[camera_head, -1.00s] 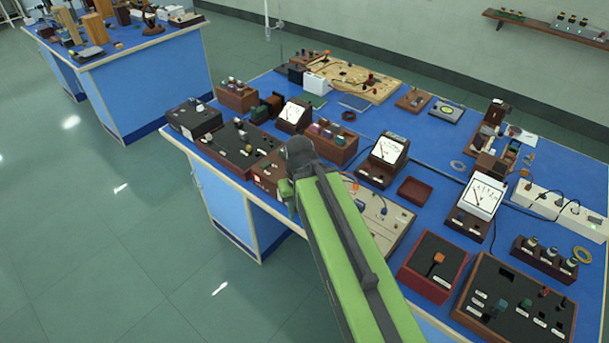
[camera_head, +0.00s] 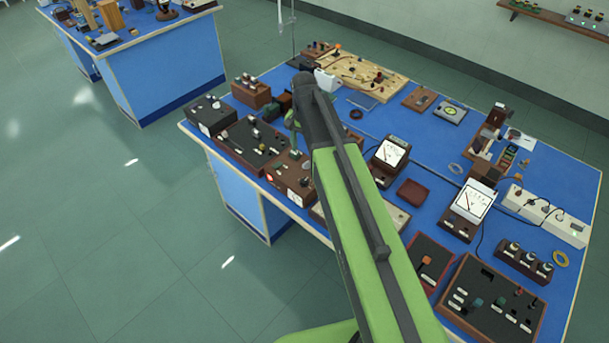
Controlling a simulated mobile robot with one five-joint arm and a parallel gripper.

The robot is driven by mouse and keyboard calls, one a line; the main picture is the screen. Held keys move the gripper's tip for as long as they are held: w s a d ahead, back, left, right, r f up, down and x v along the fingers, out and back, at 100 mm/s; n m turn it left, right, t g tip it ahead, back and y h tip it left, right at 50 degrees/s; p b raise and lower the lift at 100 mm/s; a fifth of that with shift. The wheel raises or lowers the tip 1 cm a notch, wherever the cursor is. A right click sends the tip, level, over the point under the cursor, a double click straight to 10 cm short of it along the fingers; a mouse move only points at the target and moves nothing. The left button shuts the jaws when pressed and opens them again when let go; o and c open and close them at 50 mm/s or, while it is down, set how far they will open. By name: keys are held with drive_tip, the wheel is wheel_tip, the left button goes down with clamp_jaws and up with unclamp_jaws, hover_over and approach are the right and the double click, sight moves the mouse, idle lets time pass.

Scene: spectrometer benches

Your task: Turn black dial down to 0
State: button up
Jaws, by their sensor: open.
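Several small black knobs show on the boxes along the near left edge of the bench, and I cannot tell which is the task's black dial. They are on the dark box (camera_head: 211,114) at the corner, the long black panel (camera_head: 240,148) beside it, and the brown box (camera_head: 280,180) with a red spot. My gripper (camera_head: 295,148) hangs down at the far end of my green arm, over or near the long panel and the brown box. It is small, partly hidden by the arm, and looks empty. I cannot tell whether it touches anything.
White-faced meters (camera_head: 391,152) stand mid-bench, with a larger one (camera_head: 473,200) to the right. A wooden board (camera_head: 360,75) lies at the back. A brown tray (camera_head: 412,193) and a red-edged box (camera_head: 425,262) stand right of my arm. Cables cross the right side.

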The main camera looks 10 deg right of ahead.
sight(304, 180)
wheel_tip(304, 180, down, 17)
drive_tip(key=b, duration=1.7)
drive_tip(key=shift+f, duration=0.2)
drive_tip(key=shift+r, duration=0.15)
